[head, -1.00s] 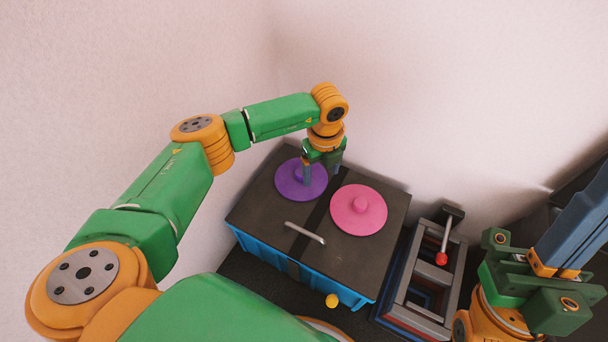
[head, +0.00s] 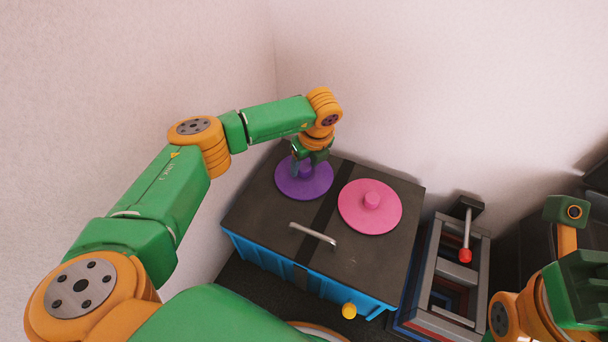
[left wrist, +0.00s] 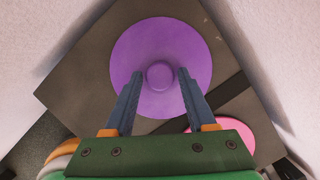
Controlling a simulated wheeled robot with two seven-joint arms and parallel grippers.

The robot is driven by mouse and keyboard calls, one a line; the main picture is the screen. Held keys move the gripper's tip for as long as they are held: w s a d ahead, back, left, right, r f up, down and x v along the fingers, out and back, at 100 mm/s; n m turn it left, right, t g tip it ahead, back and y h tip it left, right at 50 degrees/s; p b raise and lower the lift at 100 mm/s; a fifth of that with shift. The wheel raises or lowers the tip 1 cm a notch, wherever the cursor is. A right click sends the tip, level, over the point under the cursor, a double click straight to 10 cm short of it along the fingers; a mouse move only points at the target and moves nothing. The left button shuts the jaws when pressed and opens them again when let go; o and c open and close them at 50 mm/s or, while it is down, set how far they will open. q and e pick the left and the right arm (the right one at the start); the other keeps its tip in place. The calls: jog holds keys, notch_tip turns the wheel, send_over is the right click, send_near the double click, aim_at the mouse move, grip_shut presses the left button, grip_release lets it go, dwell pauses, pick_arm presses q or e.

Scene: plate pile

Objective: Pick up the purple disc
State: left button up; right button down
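The purple disc (head: 304,187), round with a small raised knob in its middle, lies flat on the dark top of a blue box. In the left wrist view the whole disc (left wrist: 160,40) shows. My left gripper (head: 308,165) is right above the disc. In the left wrist view its two blue fingers (left wrist: 159,78) are open, one on each side of the knob (left wrist: 159,75), with gaps to it. My right gripper (head: 575,225) is at the right edge, partly cut off; its fingers are not clear.
A pink disc (head: 355,215) with a knob lies right of the purple one on the box top (head: 270,225). A metal handle (head: 312,233) stands at the box's front part. A grey frame with a red-tipped lever (head: 465,240) is to the right. Walls rise close behind and left.

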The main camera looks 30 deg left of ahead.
pick_arm(q)
grip_shut()
jog(key=shift+r, duration=0.1)
